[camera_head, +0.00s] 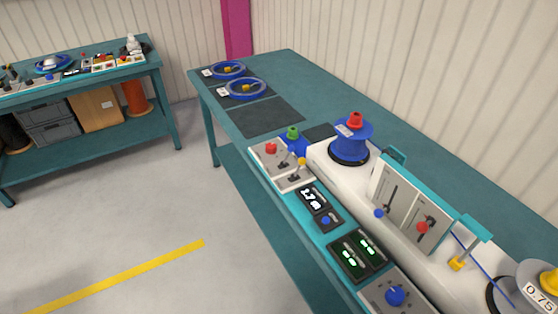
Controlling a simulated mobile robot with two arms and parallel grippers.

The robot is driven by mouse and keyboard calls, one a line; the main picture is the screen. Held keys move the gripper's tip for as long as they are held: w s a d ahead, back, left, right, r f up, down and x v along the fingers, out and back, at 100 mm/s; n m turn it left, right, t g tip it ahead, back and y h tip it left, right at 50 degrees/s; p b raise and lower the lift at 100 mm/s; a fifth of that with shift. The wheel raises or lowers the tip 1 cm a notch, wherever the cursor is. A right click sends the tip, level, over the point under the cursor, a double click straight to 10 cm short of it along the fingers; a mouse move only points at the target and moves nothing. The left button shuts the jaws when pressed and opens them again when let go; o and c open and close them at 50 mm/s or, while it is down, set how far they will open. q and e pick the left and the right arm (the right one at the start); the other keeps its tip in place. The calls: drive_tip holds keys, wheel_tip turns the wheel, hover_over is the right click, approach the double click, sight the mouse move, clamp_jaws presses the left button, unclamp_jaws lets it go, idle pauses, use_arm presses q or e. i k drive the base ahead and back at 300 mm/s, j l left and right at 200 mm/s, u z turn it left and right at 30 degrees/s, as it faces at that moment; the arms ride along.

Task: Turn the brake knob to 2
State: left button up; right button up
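A blue knob (395,295) sits on a light grey panel (372,298) at the bottom right, at the bench's front edge. The marks around it are too small to read, and the panel is cut off below. A smaller blue knob (326,220) sits on a dark box below a display (312,198). I cannot tell from labels which knob is the brake knob. Neither of my grippers is in view.
The teal bench (290,75) also carries a blue reel (351,140), a grey reel (530,285), upright lever panels (410,208), green displays (357,253) and switch boxes (282,163). A second bench (80,137) stands at left. The floor (160,220) between is clear.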

sight(270, 148)
drive_tip(key=i+j+z, duration=0.1)
drive_tip(key=j+z, duration=0.6)
drive_tip(key=z, duration=0.15)
drive_tip(key=j+z, duration=0.4)
